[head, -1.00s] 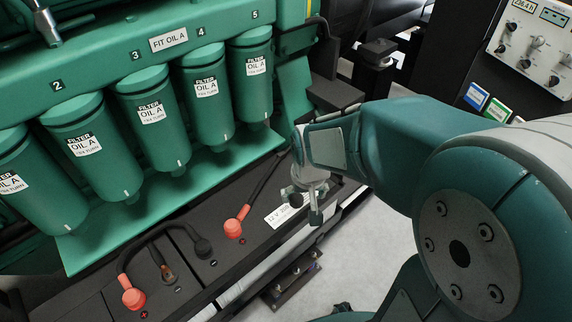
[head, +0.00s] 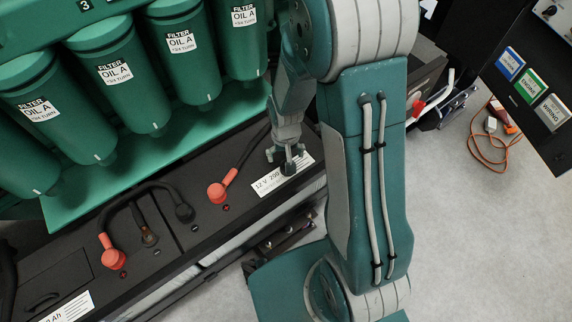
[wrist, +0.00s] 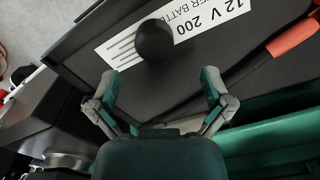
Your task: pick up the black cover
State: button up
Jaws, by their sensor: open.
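A round black cover (wrist: 154,40) rests on the white battery label in the wrist view, ahead of my fingertips. In the head view the black cover (head: 289,168) shows as a small dark piece just below my fingers, on the battery's right part. My gripper (head: 287,157) is open above it, pointing down. In the wrist view my gripper (wrist: 160,83) has its two fingers spread wide with nothing between them, and the cover lies beyond the gap, slightly left of its middle. I see no contact with it.
Green oil filters (head: 122,71) stand behind, close to my arm. An orange cord (head: 482,150) lies on the open floor at right.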

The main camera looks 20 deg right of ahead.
jog(key=f, duration=0.2)
jog(key=d+f, duration=0.1)
jog(key=f, duration=0.2)
jog(key=shift+w+d+f, duration=0.15)
jog(key=shift+w+f, duration=0.05)
jog(key=shift+f, duration=0.1)
jog(key=shift+a+f, duration=0.25)
jog(key=shift+a, duration=0.2)
jog(key=shift+d, duration=0.25)
jog(key=c, duration=1)
jog(key=shift+o, duration=0.2)
